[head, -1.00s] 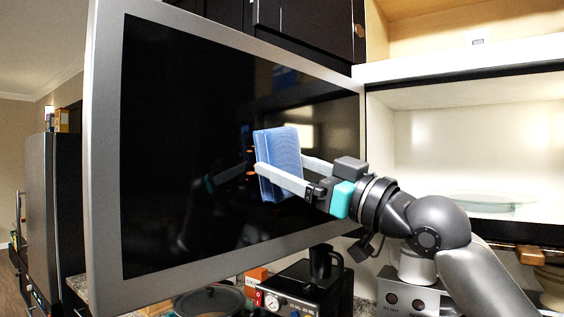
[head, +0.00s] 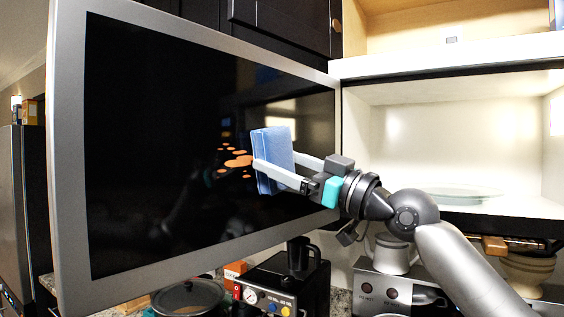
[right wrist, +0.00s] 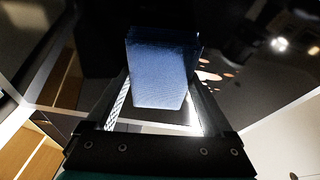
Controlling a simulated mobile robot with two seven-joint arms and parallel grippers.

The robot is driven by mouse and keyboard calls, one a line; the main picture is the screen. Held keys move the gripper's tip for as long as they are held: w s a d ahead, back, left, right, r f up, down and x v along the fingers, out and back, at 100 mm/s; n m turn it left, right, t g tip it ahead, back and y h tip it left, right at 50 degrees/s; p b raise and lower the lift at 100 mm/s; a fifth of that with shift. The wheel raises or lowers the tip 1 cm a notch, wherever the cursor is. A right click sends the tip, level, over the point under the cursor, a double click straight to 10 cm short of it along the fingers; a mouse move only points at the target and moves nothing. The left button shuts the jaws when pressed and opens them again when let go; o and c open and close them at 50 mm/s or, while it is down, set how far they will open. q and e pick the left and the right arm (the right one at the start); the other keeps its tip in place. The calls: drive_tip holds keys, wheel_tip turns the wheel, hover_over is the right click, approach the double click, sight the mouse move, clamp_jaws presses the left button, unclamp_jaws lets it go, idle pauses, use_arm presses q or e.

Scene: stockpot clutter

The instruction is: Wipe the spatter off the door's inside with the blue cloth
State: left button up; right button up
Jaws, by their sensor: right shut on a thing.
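The open door (head: 150,130) has a dark inside panel in a light grey frame and fills the left and middle of the head view. Orange spatter (head: 238,161) shows on it as several blobs, just left of the cloth. Some spatter (right wrist: 212,76) also shows in the right wrist view, right of the cloth. My right gripper (head: 275,170) is shut on the folded blue cloth (head: 271,150), held upright in front of the panel. The cloth (right wrist: 162,70) hides part of the panel; I cannot tell whether it touches. My left gripper is not in view.
The open microwave cavity (head: 420,130) with a glass plate (head: 455,192) is at the right. Below the door stand a black coffee machine (head: 290,280), a lidded pan (head: 188,296) and a white mug (head: 394,254). Dark cabinets (head: 285,22) are above.

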drive_tip(key=shift+s+a+p, duration=0.4)
drive_tip(key=shift+a, duration=0.05)
drive_tip(key=shift+s+a+p, duration=0.85)
drive_tip(key=shift+s+a, duration=0.45)
drive_tip(key=shift+s, duration=0.05)
drive_tip(key=shift+s+a+p, duration=1)
drive_tip(key=shift+s+a, duration=0.9)
drive_tip(key=shift+a, duration=0.1)
approach(217, 158)
drive_tip(key=shift+s+r, duration=0.15)
drive_tip(key=shift+r, duration=0.8)
